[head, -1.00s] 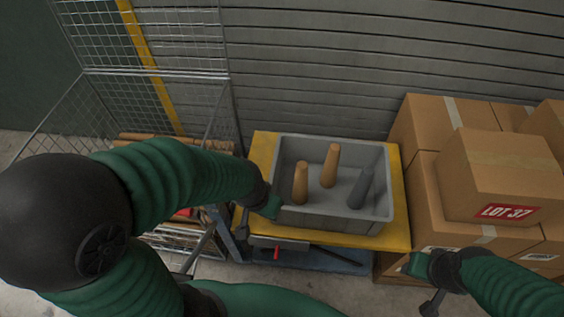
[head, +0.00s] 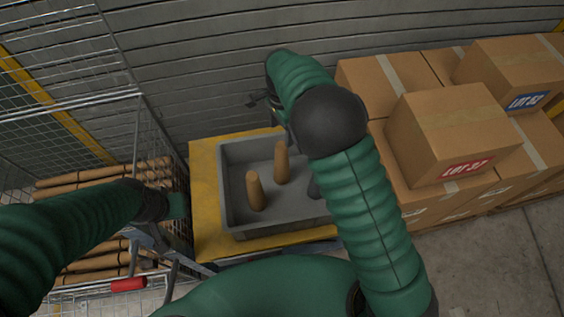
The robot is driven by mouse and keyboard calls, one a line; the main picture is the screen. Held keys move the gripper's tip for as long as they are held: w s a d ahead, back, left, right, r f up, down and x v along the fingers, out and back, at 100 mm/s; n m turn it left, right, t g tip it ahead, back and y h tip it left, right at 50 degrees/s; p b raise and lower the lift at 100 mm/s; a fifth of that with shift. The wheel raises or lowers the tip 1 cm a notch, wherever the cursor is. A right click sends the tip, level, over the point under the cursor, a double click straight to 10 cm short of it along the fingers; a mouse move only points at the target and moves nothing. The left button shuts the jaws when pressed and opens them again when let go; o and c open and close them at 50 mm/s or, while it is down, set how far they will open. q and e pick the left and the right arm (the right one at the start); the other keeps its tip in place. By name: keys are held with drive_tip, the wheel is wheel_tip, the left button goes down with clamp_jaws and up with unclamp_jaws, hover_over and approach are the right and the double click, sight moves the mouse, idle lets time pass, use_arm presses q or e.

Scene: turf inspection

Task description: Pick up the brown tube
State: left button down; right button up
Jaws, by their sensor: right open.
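Two brown tubes stand in a grey bin (head: 228,185) on a yellow-topped cart (head: 205,195): a nearer one (head: 255,190) and a farther one (head: 282,162). Both lean slightly.
Stacked cardboard boxes (head: 450,135) stand right of the cart. A wire cage (head: 70,120) holding several brown rolls (head: 105,178) stands at left. A slatted wall (head: 210,60) closes the back. Open floor (head: 500,250) shows at lower right.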

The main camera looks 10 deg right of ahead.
sight(279, 146)
drive_tip(key=f, duration=0.3)
drive_tip(key=s+a+f, duration=0.1)
drive_tip(key=f, duration=0.1)
drive_tip(key=shift+f, duration=0.25)
drive_tip(key=f, duration=0.2)
drive_tip(key=d+f, duration=0.1)
drive_tip(key=f, duration=0.2)
drive_tip(key=shift+w, duration=0.1)
drive_tip(key=shift+a, duration=0.2)
drive_tip(key=c, duration=0.6)
drive_tip(key=shift+d, duration=0.15)
clamp_jaws()
